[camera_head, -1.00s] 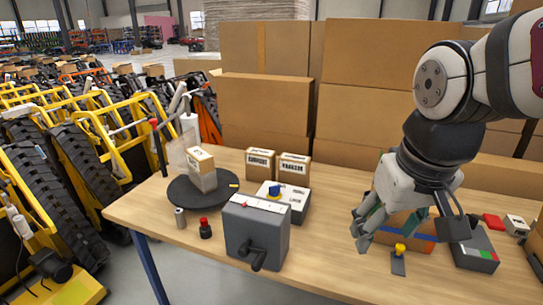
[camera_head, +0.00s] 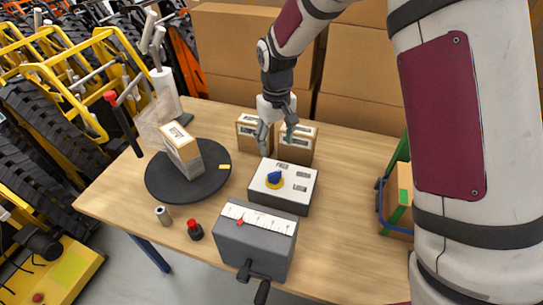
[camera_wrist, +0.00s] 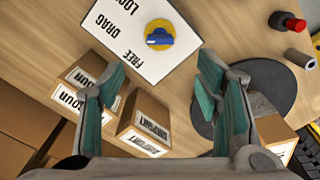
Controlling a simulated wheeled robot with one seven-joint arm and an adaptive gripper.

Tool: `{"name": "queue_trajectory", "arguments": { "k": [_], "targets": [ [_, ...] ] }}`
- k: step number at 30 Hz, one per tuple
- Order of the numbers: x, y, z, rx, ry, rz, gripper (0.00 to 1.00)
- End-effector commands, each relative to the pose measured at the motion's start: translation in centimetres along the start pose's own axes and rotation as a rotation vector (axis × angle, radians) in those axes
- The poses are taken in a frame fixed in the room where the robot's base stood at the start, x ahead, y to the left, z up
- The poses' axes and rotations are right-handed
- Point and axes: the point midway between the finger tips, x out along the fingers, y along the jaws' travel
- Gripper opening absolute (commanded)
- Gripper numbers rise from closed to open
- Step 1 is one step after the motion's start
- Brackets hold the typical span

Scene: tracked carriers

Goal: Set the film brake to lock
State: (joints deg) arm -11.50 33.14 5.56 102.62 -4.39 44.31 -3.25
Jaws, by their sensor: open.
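The film brake is a white-topped grey box (camera_head: 283,185) with a blue knob (camera_head: 274,177) on a yellow disc. Its top carries the words FREE, DRAG and LOCK. The brake's top also shows in the wrist view (camera_wrist: 120,40), upside down, with the knob (camera_wrist: 159,39) lying as a short blue bar. I cannot tell surely which word the knob points at. My gripper (camera_head: 277,134) is open and empty, above and behind the brake near two small cartons. In the wrist view its spread fingers (camera_wrist: 162,88) are apart from the knob.
Two labelled cartons (camera_head: 296,147) stand close behind the brake. A black turntable (camera_head: 160,184) with a carton (camera_head: 182,150) is at left. A grey crank box (camera_head: 256,238) stands in front, beside a red-topped button (camera_head: 195,230) and small cylinder (camera_head: 163,215). The table right of the brake is clear.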

Motion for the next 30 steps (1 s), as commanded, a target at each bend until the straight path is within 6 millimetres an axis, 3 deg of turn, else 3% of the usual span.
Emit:
{"name": "queue_trajectory", "arguments": {
  "k": [8,21,30],
  "targets": [
    [2.8,-0.1,-0.1,-0.003,-0.007,-0.001,0.58],
    [11.2,0.0,-0.1,-0.003,-0.005,-0.001,0.58],
    [13.9,-0.1,-0.1,-0.002,-0.003,-0.001,0.58]
  ]
}}
